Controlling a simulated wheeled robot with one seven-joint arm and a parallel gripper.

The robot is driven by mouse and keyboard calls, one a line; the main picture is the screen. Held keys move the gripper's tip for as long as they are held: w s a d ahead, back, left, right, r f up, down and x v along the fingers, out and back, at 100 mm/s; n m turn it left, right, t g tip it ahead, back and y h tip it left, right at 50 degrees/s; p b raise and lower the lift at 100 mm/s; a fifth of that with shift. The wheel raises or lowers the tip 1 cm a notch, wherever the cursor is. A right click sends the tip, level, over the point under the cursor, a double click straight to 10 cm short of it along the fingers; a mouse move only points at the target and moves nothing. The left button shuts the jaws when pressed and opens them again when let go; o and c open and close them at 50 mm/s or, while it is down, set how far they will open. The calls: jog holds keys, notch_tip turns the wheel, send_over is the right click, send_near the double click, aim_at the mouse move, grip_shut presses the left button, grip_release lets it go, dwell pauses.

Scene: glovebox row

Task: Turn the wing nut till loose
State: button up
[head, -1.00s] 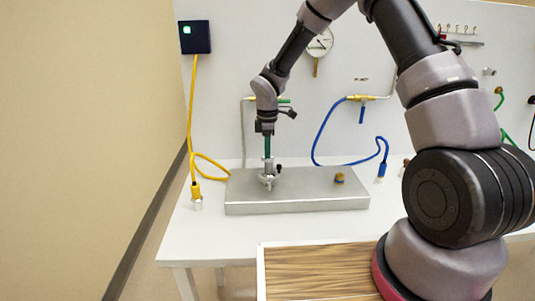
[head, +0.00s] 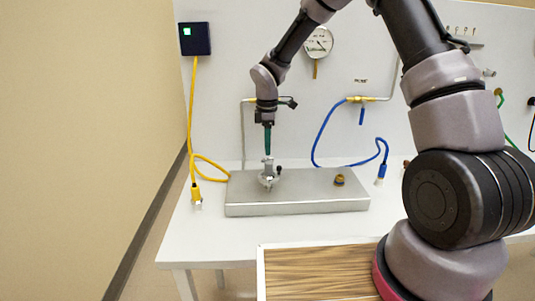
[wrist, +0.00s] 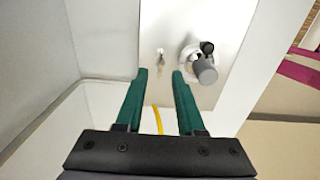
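A metallic fitting, which looks like the wing nut (head: 267,181), sits on the left part of the grey metal block (head: 320,202). A grey post stands up from it and a small black knob is beside it. In the wrist view the fitting (wrist: 204,69) shows as a grey cylinder with a black knob, just right of the fingertips. My gripper (head: 267,154) points down above the fitting. In the wrist view my gripper (wrist: 160,74) has its two green fingers apart, with nothing between them. The exact wing shape is too small to tell.
A brass knob (head: 339,180) stands on the right of the block. A yellow cable (head: 193,110) hangs at the left and a blue hose (head: 320,137) at the back. A wood-patterned surface (head: 318,273) is in front.

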notch_tip(320, 180, up, 7)
dwell(0.3)
dwell(0.5)
